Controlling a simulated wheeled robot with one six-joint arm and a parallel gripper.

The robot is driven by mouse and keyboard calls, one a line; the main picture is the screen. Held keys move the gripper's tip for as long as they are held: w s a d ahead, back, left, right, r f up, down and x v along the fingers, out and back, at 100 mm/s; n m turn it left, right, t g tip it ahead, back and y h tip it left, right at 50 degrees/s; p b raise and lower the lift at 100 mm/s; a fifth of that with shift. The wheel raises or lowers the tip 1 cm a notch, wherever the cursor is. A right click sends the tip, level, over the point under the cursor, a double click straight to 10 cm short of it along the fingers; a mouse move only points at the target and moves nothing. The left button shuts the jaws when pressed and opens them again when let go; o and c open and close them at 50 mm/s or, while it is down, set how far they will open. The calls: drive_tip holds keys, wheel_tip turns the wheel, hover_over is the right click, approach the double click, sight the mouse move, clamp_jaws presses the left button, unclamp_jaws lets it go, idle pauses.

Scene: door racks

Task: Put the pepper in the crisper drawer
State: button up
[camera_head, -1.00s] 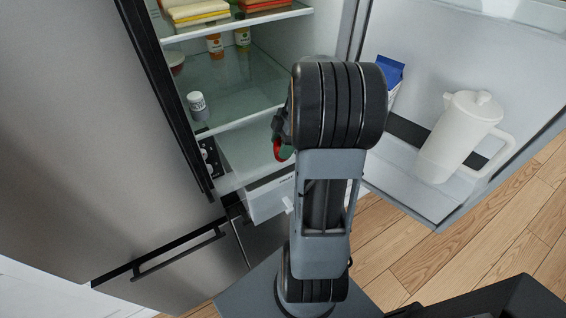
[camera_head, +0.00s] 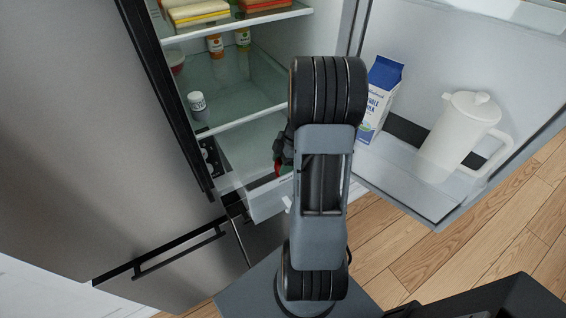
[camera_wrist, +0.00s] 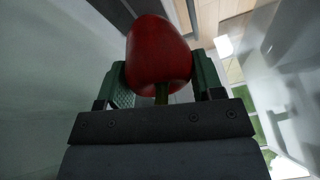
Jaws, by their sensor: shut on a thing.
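A red pepper (camera_wrist: 158,55) with a green stem sits between the two fingers of my gripper (camera_wrist: 160,85), which is shut on it in the wrist view. In the head view a small red bit of the pepper (camera_head: 278,169) shows beside my gripper (camera_head: 283,150), mostly hidden behind my arm. The crisper drawer (camera_head: 265,203) is pulled out at the bottom of the open fridge. The gripper and pepper appear over or just inside the drawer opening; my arm hides the exact gap.
A glass shelf (camera_head: 235,85) with a small white-capped bottle (camera_head: 198,105) lies above the drawer. The open fridge door on the right holds a milk carton (camera_head: 380,95) and a white pitcher (camera_head: 460,135). A closed stainless door (camera_head: 70,130) stands at left.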

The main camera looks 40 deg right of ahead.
drive_tip(key=shift+f, duration=0.1)
drive_tip(key=o, duration=1)
drive_tip(key=v, duration=1.2)
drive_tip(key=shift+a+b, duration=0.15)
drive_tip(key=shift+b, duration=0.15)
